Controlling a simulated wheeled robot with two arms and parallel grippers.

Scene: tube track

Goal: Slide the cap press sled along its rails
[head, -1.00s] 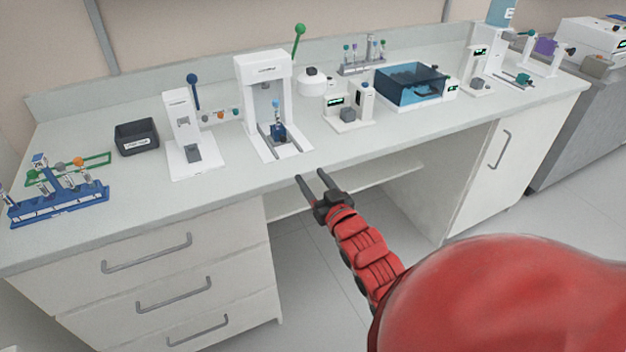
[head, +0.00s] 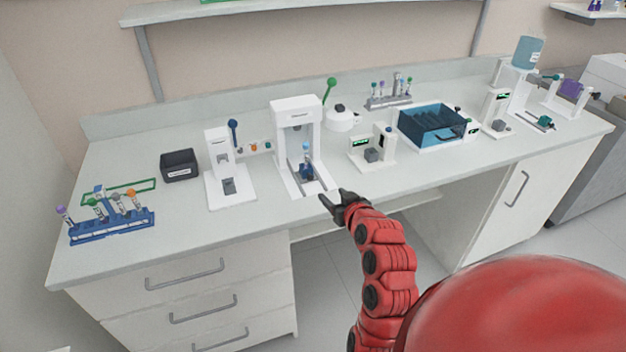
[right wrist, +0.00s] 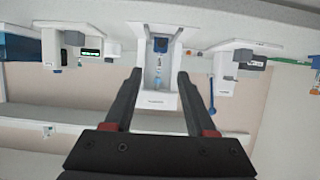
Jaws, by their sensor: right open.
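The cap press (head: 297,110) is a white frame with a green-knobbed lever, standing mid-bench. Its sled, a small dark blue block (head: 307,172) with a light-blue-capped tube upright in it, sits between the rails on the white base under the press. My right gripper (head: 332,197) is open and empty at the front of the press base, near the bench edge. In the right wrist view the press (right wrist: 155,99) appears upside down, with the blue sled (right wrist: 160,45) seen between my spread fingers (right wrist: 160,74). The fingers appear apart from the sled. My left gripper is not in view.
Left of the press stand a white device with a blue lever (head: 222,165), a dark bin (head: 180,166) and a blue tube rack (head: 112,227). The bench front (head: 265,215) is bare.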

